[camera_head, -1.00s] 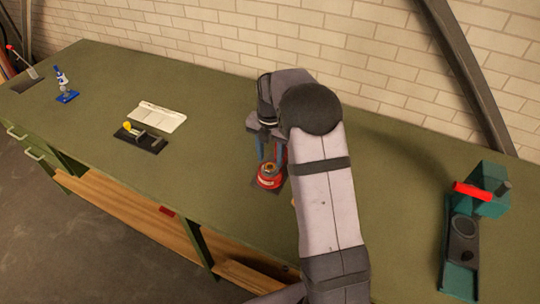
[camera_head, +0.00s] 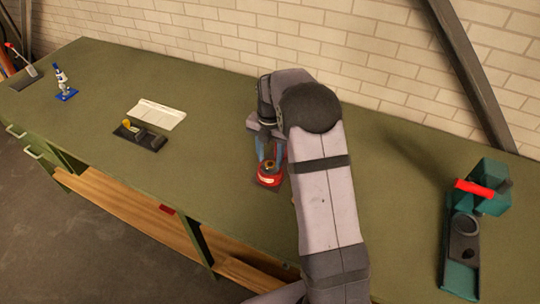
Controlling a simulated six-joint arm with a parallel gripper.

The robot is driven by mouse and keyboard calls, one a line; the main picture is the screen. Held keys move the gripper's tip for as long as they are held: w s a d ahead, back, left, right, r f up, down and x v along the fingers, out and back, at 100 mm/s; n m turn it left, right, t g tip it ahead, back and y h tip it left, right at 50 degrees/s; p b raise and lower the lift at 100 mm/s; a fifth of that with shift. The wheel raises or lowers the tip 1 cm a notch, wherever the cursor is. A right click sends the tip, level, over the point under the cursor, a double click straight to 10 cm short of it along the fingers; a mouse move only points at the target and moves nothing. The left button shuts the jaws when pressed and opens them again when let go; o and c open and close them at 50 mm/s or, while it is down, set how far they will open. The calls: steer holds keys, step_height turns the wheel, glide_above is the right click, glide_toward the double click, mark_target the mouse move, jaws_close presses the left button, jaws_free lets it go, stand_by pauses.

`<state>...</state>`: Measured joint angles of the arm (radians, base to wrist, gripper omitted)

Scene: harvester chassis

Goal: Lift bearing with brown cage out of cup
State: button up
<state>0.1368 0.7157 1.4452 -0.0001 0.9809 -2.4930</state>
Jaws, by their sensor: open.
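A red cup-like holder (camera_head: 266,181) stands on the green workbench just right of the middle of its front part. Something small and brownish, likely the bearing (camera_head: 268,165), shows at the top of the holder; its cage is too small to make out. My gripper (camera_head: 268,158) points down over the holder, with its blue fingers on either side of the bearing. The fingers are open, and I cannot tell whether they touch it. My arm hides the area right of the holder.
A black fixture with a yellow part (camera_head: 140,135) and a white tray (camera_head: 157,115) lie to the left. A blue stand (camera_head: 65,88) is farther left. A teal machine (camera_head: 470,230) with a red bar stands at the right. A brick wall (camera_head: 300,50) runs behind the bench (camera_head: 210,130).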

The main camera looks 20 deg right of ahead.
mark_target(270, 164)
steer(key=shift+f, duration=0.35)
steer(key=shift+r, duration=0.1)
stand_by(0.6)
steer(key=shift+c, duration=0.3)
steer(key=c, duration=0.8)
step_height(270, 164, up, 7)
steer(key=p, duration=0.6)
stand_by(0.3)
